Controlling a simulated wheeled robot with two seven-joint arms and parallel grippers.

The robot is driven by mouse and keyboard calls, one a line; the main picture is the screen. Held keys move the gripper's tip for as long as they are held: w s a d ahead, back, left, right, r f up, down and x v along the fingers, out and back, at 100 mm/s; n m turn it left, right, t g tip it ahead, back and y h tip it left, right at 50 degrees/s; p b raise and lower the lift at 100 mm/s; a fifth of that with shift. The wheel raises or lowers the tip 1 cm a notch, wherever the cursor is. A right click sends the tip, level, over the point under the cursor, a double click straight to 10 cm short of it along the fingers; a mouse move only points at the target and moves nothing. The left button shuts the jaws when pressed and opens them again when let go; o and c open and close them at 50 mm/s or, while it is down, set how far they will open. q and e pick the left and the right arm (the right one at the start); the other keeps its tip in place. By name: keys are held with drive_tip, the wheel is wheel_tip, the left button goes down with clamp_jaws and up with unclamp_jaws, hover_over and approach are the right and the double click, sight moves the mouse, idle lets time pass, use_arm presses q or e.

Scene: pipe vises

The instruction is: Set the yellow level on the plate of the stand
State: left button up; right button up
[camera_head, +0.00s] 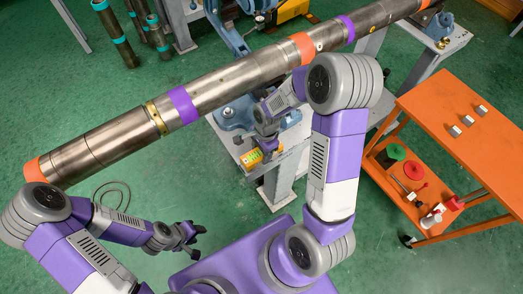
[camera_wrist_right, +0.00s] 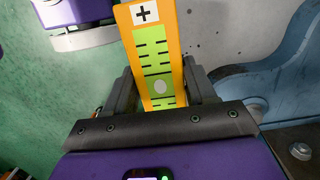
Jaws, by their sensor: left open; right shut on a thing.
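The yellow level (camera_head: 251,158) has a green scale face and is in my right gripper (camera_head: 268,146), over the near side of the stand's grey plate (camera_head: 291,137). In the right wrist view the level (camera_wrist_right: 157,60) stands between the two dark fingers of my right gripper (camera_wrist_right: 165,85), which is shut on it. Whether the level touches the plate is not clear. My left gripper (camera_head: 195,232) is open and empty at the lower left, over the floor and away from the stand.
A long steel pipe (camera_head: 225,90) with purple and orange bands crosses above the stand. A blue vise (camera_head: 236,113) sits on the stand beside the level. An orange cart (camera_head: 440,120) with tools stands at the right. Green floor is free at the lower left.

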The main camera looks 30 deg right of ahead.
drive_tip(key=shift+f+b, duration=0.3)
drive_tip(key=shift+f, duration=0.05)
idle(0.5)
drive_tip(key=o, duration=1.4)
drive_tip(key=shift+o, duration=0.2)
drive_tip(key=shift+r, duration=0.1)
drive_tip(key=shift+r+p, duration=3)
drive_tip(key=shift+r, duration=0.4)
